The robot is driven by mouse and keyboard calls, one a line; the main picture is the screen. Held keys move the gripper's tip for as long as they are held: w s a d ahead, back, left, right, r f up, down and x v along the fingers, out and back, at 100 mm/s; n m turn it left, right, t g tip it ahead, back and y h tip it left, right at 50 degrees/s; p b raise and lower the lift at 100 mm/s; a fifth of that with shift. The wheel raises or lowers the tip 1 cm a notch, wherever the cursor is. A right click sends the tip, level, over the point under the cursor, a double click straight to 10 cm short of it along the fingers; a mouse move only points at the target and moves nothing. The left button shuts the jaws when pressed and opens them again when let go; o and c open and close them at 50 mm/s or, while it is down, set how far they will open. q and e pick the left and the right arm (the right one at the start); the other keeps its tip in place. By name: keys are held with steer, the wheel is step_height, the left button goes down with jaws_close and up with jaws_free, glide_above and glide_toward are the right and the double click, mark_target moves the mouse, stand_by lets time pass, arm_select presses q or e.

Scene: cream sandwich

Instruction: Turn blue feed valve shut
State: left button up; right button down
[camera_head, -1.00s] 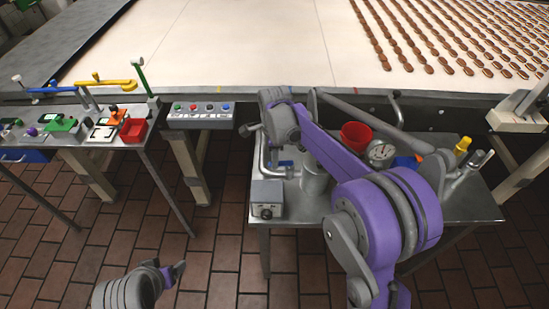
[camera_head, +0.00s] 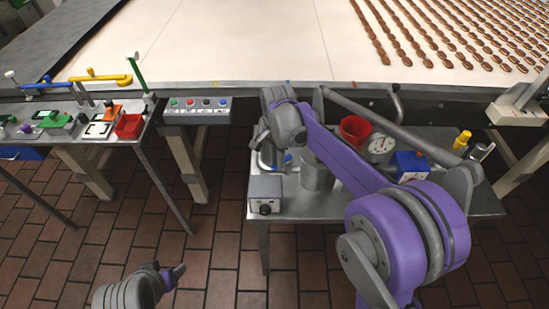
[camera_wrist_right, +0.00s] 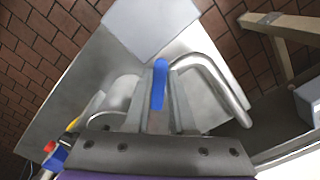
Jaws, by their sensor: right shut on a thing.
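The blue feed valve (camera_head: 288,157) is on the steel side table, beside a bent grey pipe. In the head view only a bit of its handle shows past my right gripper (camera_head: 265,138). In the right wrist view the blue handle (camera_wrist_right: 159,84) stands between the fingertips of my right gripper (camera_wrist_right: 160,100), which is shut on it. The valve's body is hidden by the gripper. My left gripper (camera_head: 178,272) hangs low over the tiled floor, away from the table. Its finger gap is too small to judge.
The side table (camera_head: 330,208) holds a grey box with a knob (camera_head: 265,192), a metal can (camera_head: 316,172), a red cup (camera_head: 355,130), a gauge (camera_head: 379,146) and a blue box (camera_head: 411,165). The conveyor (camera_head: 240,50) runs behind. A tool table stands at left.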

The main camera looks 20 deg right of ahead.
steer(key=shift+s+d+n+b, duration=0.2)
steer(key=shift+s+d+n, duration=0.25)
steer(key=shift+n, duration=1.1)
steer(key=shift+s+d+n+b, duration=0.15)
steer(key=shift+s+d+n, duration=0.35)
steer(key=shift+n, duration=1.1)
steer(key=shift+s+d+n+b, duration=0.25)
steer(key=shift+d+n, duration=0.35)
steer(key=shift+n, duration=0.95)
steer(key=c, duration=0.8)
jaws_free()
steer(key=shift+o, duration=0.2)
step_height(320, 180, up, 11)
steer(key=shift+p, duration=0.4)
